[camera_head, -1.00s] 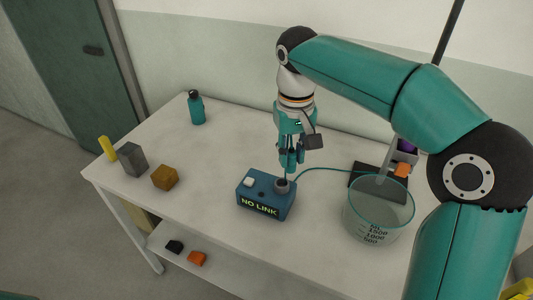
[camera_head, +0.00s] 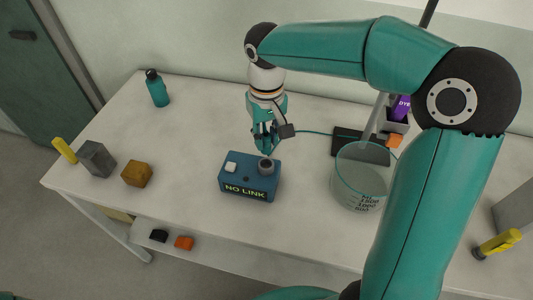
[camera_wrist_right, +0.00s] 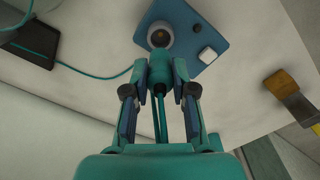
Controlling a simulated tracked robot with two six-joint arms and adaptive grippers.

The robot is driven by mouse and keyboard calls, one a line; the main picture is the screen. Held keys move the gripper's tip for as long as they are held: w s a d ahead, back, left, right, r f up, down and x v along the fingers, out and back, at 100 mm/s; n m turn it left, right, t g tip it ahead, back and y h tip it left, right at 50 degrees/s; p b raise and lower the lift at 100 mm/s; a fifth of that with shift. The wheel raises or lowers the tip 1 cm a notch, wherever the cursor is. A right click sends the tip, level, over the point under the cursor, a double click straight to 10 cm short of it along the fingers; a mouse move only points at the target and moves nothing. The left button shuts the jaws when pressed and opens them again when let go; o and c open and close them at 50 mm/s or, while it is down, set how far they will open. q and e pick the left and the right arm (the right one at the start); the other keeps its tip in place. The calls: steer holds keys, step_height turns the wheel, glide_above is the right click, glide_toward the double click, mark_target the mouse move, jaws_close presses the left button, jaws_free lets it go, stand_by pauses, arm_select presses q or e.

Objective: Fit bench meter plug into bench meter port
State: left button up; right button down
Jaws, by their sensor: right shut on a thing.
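The bench meter (camera_head: 236,186) is a blue box on the white table, its front reading "NO LINK". Its port (camera_head: 266,166) is a grey round collar on top with a dark opening, also seen in the right wrist view (camera_wrist_right: 160,37). My right gripper (camera_head: 265,146) points down just behind the port. The plug is out of the port; the exact gap is hard to tell. My left gripper is out of view.
A teal cable (camera_head: 315,132) runs to a black base (camera_head: 358,147). A glass beaker (camera_head: 357,185) stands right of the meter. A teal bottle (camera_head: 157,90), grey block (camera_head: 96,159) and ochre block (camera_head: 137,174) stand at the left. Table between is clear.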

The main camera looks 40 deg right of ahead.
mark_target(266, 152)
steer(key=shift+f, duration=3.4)
steer(key=c, duration=1)
jaws_free()
steer(key=shift+f, duration=0.1)
steer(key=shift+o, duration=0.2)
step_height(266, 152, up, 12)
steer(key=shift+r, duration=0.15)
steer(key=shift+s, duration=0.1)
